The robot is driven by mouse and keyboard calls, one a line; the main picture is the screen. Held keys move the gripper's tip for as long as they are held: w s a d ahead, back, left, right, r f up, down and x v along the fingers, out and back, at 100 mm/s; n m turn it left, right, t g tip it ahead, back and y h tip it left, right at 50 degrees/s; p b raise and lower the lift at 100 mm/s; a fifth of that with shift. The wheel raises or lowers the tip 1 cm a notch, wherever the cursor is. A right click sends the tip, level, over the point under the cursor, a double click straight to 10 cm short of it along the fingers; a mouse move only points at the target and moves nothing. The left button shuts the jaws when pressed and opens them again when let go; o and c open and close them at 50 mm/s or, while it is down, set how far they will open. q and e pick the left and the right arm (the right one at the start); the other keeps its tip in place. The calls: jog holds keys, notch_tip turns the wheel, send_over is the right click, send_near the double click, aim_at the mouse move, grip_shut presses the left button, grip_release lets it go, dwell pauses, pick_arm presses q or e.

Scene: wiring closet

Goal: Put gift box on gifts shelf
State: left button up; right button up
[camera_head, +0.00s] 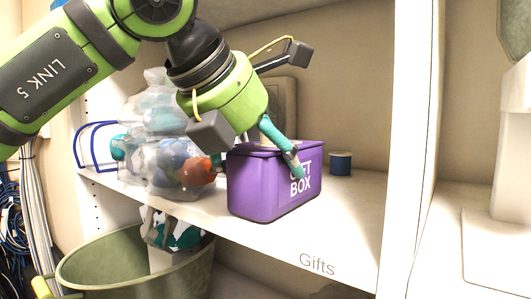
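The purple gift box (252,190), with "GIFT BOX" in white letters, sits upright on the white shelf (345,215) whose front edge is marked "Gifts". My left gripper (294,166) reaches down from above at the box's right part. One teal finger crosses the top edge and lies in front of the lettering. I cannot see a second finger clearly, so whether the gripper is open or holds the box is unclear. My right gripper is not in view.
Clear bags of coloured items (165,150) and a blue wire rack (97,145) stand left of the box. A small blue spool (341,163) stands behind right. A white upright (405,150) bounds the shelf's right end. A green bucket (110,270) is below left.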

pick_arm(q)
jog(key=shift+d+f, duration=0.1)
jog(key=shift+f, duration=0.05)
jog(key=o, duration=1.3)
jog(key=shift+s, duration=0.1)
jog(key=shift+o, duration=0.2)
jog(key=shift+r, duration=0.3)
jog(key=b+v, duration=0.2)
jog(key=v, duration=0.9)
jog(key=shift+s+r+b, duration=0.25)
jog(key=shift+s+b, duration=0.05)
jog(key=shift+b, duration=0.05)
